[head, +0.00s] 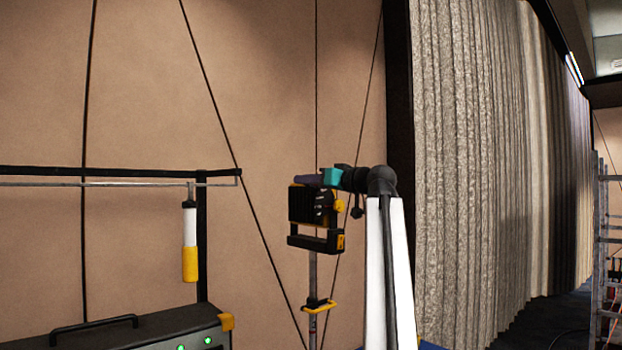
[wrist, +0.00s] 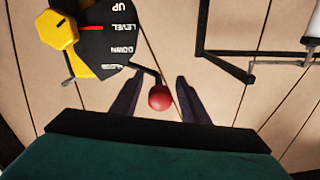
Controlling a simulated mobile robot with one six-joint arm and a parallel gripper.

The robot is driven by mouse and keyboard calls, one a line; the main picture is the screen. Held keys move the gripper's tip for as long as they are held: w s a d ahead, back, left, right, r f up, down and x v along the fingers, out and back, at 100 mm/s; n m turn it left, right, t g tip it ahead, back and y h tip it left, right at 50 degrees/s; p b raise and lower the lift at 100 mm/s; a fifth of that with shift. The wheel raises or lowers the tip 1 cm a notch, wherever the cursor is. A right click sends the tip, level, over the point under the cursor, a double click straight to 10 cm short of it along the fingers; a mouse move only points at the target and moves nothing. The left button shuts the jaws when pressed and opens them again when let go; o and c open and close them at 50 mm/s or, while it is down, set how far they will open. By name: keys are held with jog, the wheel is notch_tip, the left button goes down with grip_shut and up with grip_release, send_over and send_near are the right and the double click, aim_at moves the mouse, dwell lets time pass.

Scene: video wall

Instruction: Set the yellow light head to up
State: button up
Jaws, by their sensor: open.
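The light head (head: 308,207), black with yellow parts, sits on top of a thin stand in the head view. In the wrist view its black dial plate (wrist: 112,45), upside down, reads UP, LEVEL and DOWN, with a fourth word I cannot read. A red mark (wrist: 91,28) by the yellow hub (wrist: 58,31) lines up with LEVEL. A dark rod ends in a red ball (wrist: 160,97). My gripper (wrist: 158,90) is open, its fingers on either side of the ball with gaps on both sides. In the head view my gripper (head: 308,180) is at the top of the light head.
A yellow-and-white cylinder (head: 190,245) hangs from a metal rail (head: 120,183) at left. A black case (head: 130,330) with green lights is below it. The stand's pole (head: 312,270) has a yellow clamp. A grey curtain (head: 480,150) is at right.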

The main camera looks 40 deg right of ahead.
jog(key=shift+w, duration=0.35)
grip_shut()
